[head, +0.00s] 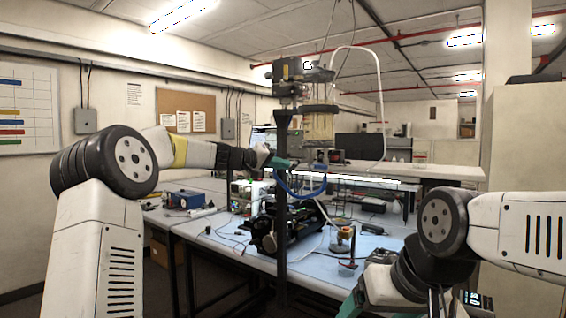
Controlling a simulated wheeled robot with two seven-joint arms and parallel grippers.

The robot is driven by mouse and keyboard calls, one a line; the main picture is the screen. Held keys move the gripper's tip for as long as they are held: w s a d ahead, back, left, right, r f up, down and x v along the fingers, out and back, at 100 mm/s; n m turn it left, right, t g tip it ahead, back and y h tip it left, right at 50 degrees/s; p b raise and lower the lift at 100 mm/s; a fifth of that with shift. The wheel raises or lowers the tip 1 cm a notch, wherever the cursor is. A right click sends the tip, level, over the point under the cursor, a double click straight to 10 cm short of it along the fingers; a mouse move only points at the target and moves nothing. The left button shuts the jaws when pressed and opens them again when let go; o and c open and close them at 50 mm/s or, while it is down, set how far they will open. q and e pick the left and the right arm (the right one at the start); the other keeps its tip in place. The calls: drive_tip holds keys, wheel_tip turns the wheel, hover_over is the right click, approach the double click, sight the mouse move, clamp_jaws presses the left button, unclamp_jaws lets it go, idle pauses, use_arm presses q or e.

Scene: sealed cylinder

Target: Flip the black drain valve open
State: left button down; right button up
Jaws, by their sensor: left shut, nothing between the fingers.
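A clear cylinder (318,125) with yellowish contents hangs from a grey head unit (288,75) on a dark upright post (282,215). A blue tube (302,194) loops below the cylinder. The black drain valve is too small to tell apart from the dark parts under the cylinder. My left gripper (280,163), with teal fingers, is shut and empty beside the post, left of and below the cylinder, near the blue tube's left end. My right gripper (352,300) is low in the picture, partly cut off by the bottom edge; its jaws are not clear.
A blue-topped workbench (225,228) with black equipment (285,232), a blue box (183,199) and cables stands behind the post. A white tube (380,90) arches over from the cylinder's top.

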use_arm(q)
drive_tip(key=n, duration=0.1)
drive_tip(key=f+n+h, duration=0.1)
drive_tip(key=n, duration=0.1)
drive_tip(key=f+n, duration=0.1)
drive_tip(key=shift+s+d+n+h, duration=0.25)
drive_tip(key=shift+d+n+h, duration=0.05)
drive_tip(key=shift+d+n, duration=0.1)
use_arm(e)
drive_tip(key=shift+d, duration=0.1)
use_arm(q)
drive_tip(key=shift+a+r, duration=0.1)
drive_tip(key=shift+a, duration=0.05)
drive_tip(key=s+a+r, duration=0.1)
drive_tip(key=s+a, duration=0.3)
drive_tip(key=a, duration=0.6)
drive_tip(key=shift+a+r, duration=0.3)
use_arm(e)
drive_tip(key=shift+w+a, duration=0.9)
drive_tip(key=shift+a, duration=0.05)
use_arm(q)
drive_tip(key=shift+s, duration=0.1)
